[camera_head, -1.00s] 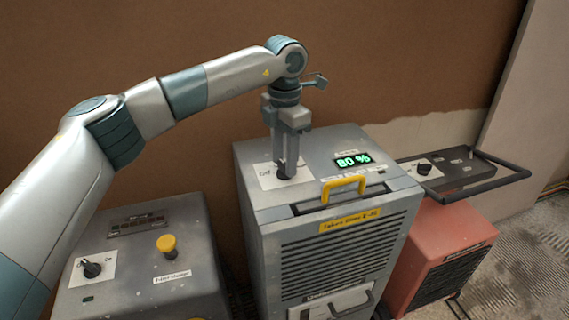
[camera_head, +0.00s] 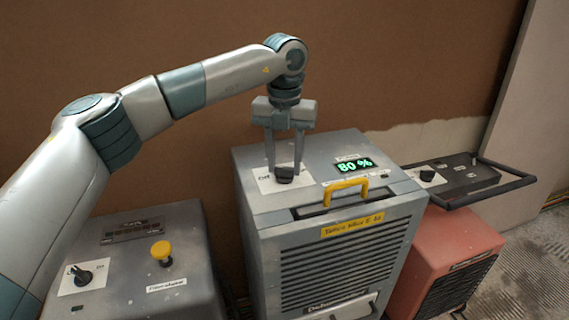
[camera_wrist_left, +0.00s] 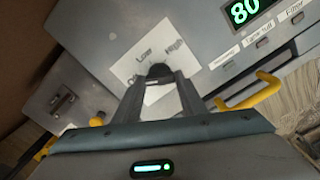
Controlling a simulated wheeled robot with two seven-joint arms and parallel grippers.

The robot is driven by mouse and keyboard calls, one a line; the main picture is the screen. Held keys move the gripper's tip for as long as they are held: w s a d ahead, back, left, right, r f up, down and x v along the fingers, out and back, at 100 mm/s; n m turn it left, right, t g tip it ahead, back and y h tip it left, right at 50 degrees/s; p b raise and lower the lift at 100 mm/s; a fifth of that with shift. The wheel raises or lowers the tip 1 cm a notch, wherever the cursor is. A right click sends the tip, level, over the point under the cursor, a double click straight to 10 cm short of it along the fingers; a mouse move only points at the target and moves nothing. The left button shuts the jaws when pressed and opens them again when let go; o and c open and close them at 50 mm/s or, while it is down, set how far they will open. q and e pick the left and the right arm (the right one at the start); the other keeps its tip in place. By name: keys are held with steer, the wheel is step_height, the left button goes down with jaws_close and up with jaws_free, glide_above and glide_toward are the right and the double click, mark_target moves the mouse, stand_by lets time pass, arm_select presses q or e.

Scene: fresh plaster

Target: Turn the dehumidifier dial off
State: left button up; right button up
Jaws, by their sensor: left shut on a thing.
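The dehumidifier (camera_head: 350,250) is the grey cabinet in the middle of the head view. Its black dial (camera_head: 284,177) sits on a white label plate at the top left. My left gripper (camera_head: 285,168) reaches down from above and is shut on the dial, one finger on each side. In the left wrist view the dial (camera_wrist_left: 159,71) shows between the fingertips of the left gripper (camera_wrist_left: 160,84), beside the words Low and High; another word is partly hidden. The dial's pointer cannot be made out. The green display (camera_head: 356,165) reads 80 %. My right gripper is not in view.
A yellow handle (camera_head: 345,191) rises near the dial's right. A grey machine with a yellow button (camera_head: 162,250) and another dial (camera_head: 83,277) stands left. A red unit (camera_head: 455,250) and a dark panel with a dial (camera_head: 427,175) stand right. A brown wall is behind.

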mark_target(284, 167)
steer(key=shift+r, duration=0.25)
arm_select(q)
steer(key=o, duration=1.1)
steer(key=shift+c, duration=0.2)
steer(key=shift+r, duration=0.15)
step_height(284, 167, up, 17)
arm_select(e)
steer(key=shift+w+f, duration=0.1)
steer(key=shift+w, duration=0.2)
arm_select(q)
steer(key=shift+r, duration=0.1)
